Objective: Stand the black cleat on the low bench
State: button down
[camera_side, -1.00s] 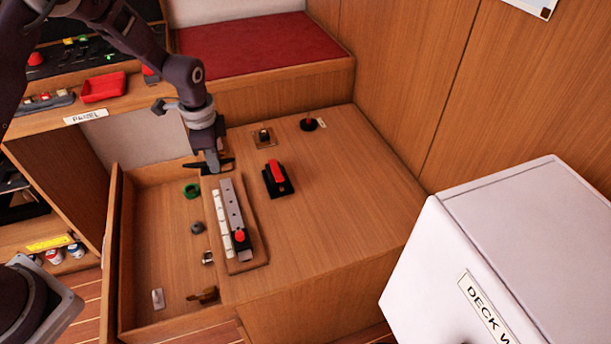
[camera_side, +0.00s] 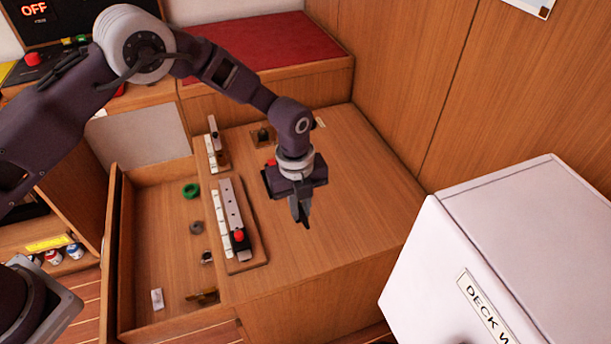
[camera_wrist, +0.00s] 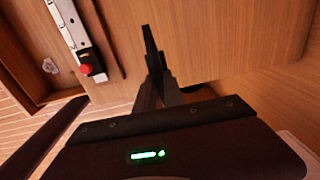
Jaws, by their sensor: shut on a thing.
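My gripper (camera_side: 300,208) is over the right-middle part of the low bench (camera_side: 345,165), fingers pointing down. It is shut on the black cleat (camera_side: 306,222), which shows as a small dark piece at the fingertips. In the wrist view the cleat (camera_wrist: 150,48) is a thin black shape beyond the fingers, above the wood surface.
A metal rail (camera_side: 231,205) with a red-knobbed slider (camera_side: 239,237) lies along the bench's left side. A shorter rail (camera_side: 213,140) stands behind it. The open drawer (camera_side: 165,245) at left holds a green ring (camera_side: 191,190) and small parts. A white locker (camera_side: 500,240) stands at right.

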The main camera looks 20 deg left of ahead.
notch_tip(320, 180, down, 11)
jog(key=shift+r, duration=0.2)
jog(key=c, duration=1.4)
grip_release()
jog(key=shift+f, duration=0.1)
jog(key=shift+c, duration=0.2)
jog(key=r, duration=1.2)
jog(key=shift+s+a+r, duration=0.15)
jog(key=shift+a, duration=0.05)
